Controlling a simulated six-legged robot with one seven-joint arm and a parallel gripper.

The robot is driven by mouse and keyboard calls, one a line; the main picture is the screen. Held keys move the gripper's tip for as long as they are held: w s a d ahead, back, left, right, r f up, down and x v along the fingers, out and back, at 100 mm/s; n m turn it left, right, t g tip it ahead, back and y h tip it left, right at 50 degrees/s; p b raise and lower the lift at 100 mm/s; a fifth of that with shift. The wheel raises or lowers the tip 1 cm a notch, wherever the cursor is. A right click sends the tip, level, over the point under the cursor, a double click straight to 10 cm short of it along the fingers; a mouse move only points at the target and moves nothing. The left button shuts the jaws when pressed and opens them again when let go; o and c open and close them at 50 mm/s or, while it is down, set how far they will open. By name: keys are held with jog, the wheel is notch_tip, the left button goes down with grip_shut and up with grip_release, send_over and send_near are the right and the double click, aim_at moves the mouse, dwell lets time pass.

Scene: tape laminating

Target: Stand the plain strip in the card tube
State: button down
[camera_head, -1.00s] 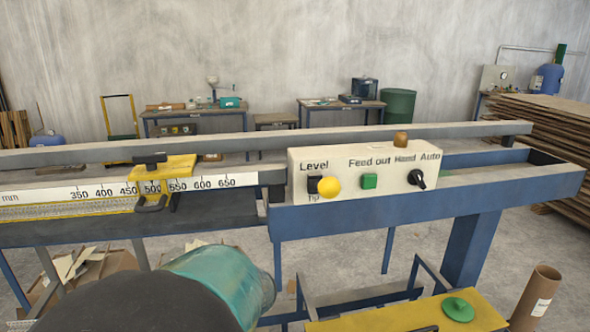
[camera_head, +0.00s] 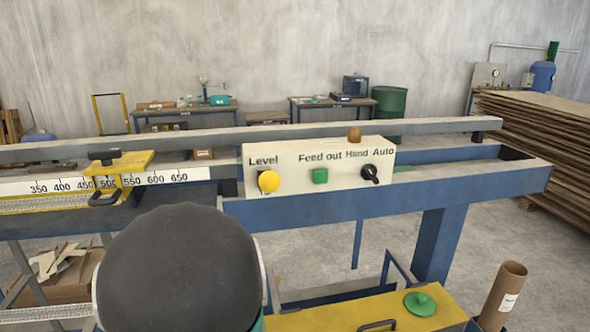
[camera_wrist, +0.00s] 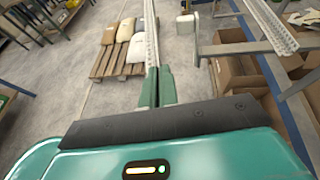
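The brown card tube (camera_head: 502,294) stands with its open end up at the lower right of the head view, leaning slightly right in the picture, with a pale label. My gripper (camera_wrist: 155,88) shows in the wrist view with its green fingers closed around a long, pale, speckled strip (camera_wrist: 151,35) that runs away from the fingers. The same strip seems to show at the lower left of the head view (camera_head: 45,313), partly hidden by my arm. My fingers are hidden in the head view. The strip is well left of the tube.
A yellow top (camera_head: 385,314) with a green knob (camera_head: 420,303) and a dark handle lies left of the tube. The blue machine frame (camera_head: 400,197) with its control box (camera_head: 335,160) crosses behind. Cartons (camera_wrist: 237,72) and a pallet (camera_wrist: 117,60) are on the floor.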

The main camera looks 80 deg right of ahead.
jog(key=w+a+f+n+g+y, duration=0.4)
jog(key=w+a+f+n, duration=0.1)
jog(key=w+a+f, duration=1.3)
notch_tip(320, 180, down, 4)
jog(key=shift+a+r+g+y, duration=0.15)
jog(key=shift+a+g+y, duration=0.15)
jog(key=shift+a, duration=0.35)
